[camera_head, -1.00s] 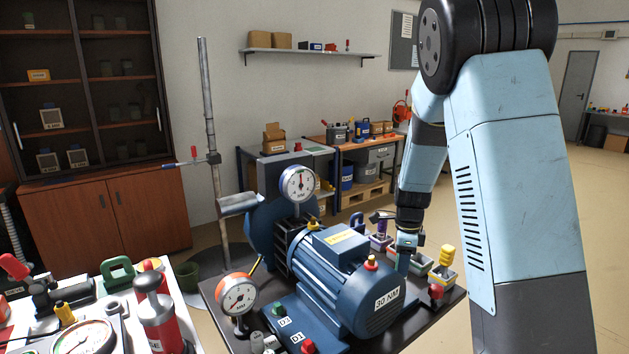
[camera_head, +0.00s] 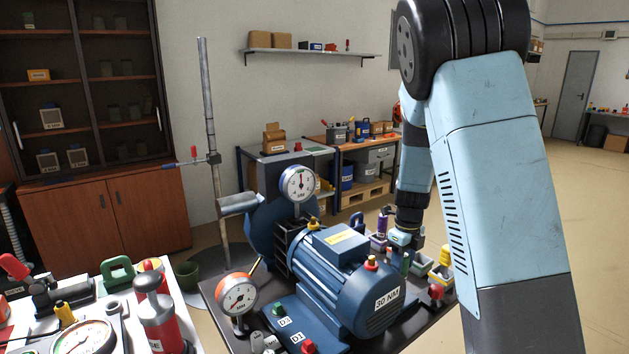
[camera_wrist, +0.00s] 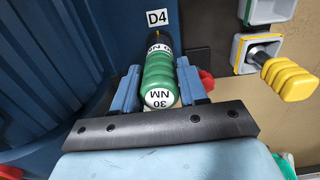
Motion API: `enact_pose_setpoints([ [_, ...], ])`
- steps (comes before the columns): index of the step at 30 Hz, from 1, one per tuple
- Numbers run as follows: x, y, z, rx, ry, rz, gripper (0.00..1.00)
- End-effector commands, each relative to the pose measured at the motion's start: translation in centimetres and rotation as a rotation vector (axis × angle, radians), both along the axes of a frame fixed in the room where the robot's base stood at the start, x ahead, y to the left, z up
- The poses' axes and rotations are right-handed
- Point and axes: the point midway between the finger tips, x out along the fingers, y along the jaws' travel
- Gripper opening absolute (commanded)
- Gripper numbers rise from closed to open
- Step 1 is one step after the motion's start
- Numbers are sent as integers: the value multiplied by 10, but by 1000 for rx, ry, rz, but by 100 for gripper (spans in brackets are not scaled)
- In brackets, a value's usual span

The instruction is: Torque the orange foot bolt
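The blue motor (camera_head: 355,290) with a "30 NM" label stands on a dark table in the head view. My gripper (camera_wrist: 162,85) is shut on a green torque driver (camera_wrist: 159,80) marked "30 NM". The driver points away from the wrist camera, toward the motor's foot near a "D4" label (camera_wrist: 157,18). The driver also shows beside the motor's right side in the head view (camera_head: 405,263). I cannot make out the orange foot bolt; the driver and motor hide the spot by D4. I cannot tell whether the driver's tip touches anything.
A yellow-handled driver (camera_wrist: 288,77) sits in a holder right of my gripper. A purple driver (camera_head: 384,222) stands behind. A red cap (camera_head: 436,292) is at the table's right. Two dial gauges (camera_head: 298,184) (camera_head: 238,298) stand left of the motor. A white bench (camera_head: 190,300) is at left.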

Motion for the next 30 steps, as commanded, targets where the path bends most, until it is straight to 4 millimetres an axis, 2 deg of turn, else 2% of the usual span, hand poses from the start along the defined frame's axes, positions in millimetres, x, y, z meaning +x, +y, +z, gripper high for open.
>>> enact_pose_setpoints([
  [1,0,0,0,0,0,0,48],
  [7,0,0,0,-1,1,2,67],
  [17,0,0,4,0,0,4,67],
  [23,1,1,30,0,-2,5,67],
  [30,1,0,78,1,-3,4,67],
])
